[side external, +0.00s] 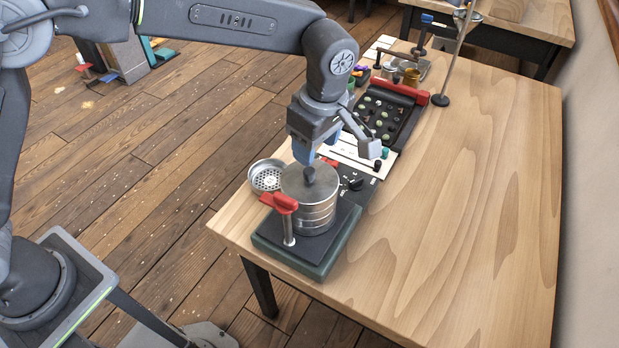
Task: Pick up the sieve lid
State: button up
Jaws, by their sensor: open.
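The sieve lid (296,181) is a round metal cover with a dark knob (309,174) in its middle. It sits on top of a cylindrical metal sieve stack (318,214), which stands on a dark square base (275,250) near the table's front left corner. My gripper (308,163) is open and points down right above the knob. One blue finger shows close behind the knob; the other finger is hard to make out. I cannot tell whether the fingers touch the knob.
A red-handled clamp (281,202) stands at the base's front left, close to the stack. A perforated metal pan (267,176) lies behind to the left. A black tray with a red edge (386,112) and small tools lie farther back. The table's right side (470,210) is clear.

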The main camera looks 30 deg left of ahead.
aim_at(310, 171)
jog(key=shift+s+a+f, duration=0.1)
jog(key=shift+a+f, duration=0.05)
jog(key=shift+f, duration=0.95)
jog(key=shift+s+a+f, duration=0.1)
jog(key=shift+a+f, duration=0.05)
jog(key=shift+f, duration=0.95)
jog(key=shift+a+f, duration=0.15)
jog(key=shift+f, duration=0.95)
jog(key=shift+c, duration=0.5)
jog(key=c, duration=0.9)
grip_shut()
jog(key=shift+r, duration=0.2)
